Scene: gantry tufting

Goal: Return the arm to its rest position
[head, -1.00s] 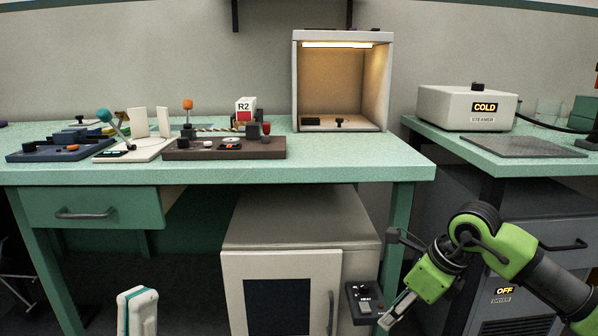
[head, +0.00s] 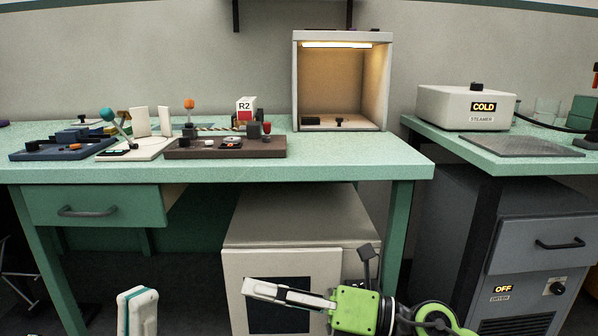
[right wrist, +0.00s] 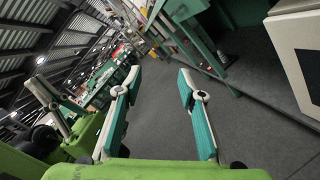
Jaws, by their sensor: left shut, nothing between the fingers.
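My right arm comes in from the lower right in the head view. Its gripper (head: 250,287) points left, low in front of the white cabinet (head: 285,232) and below the bench top. In the right wrist view its two teal-padded fingers (right wrist: 158,98) stand apart with only grey floor between them, so it is open and empty. My left gripper (head: 137,296) shows at the bottom left of the head view as an upright white and teal tip, shut and empty. The rest of the left arm is out of frame.
The green bench (head: 340,158) holds a blue tray (head: 60,152), a brown tray (head: 225,150) and a lit booth (head: 343,85). A steamer (head: 465,108) marked COLD stands on the right bench, above a grey dryer unit (head: 530,245) marked OFF. Floor left of the cabinet looks clear.

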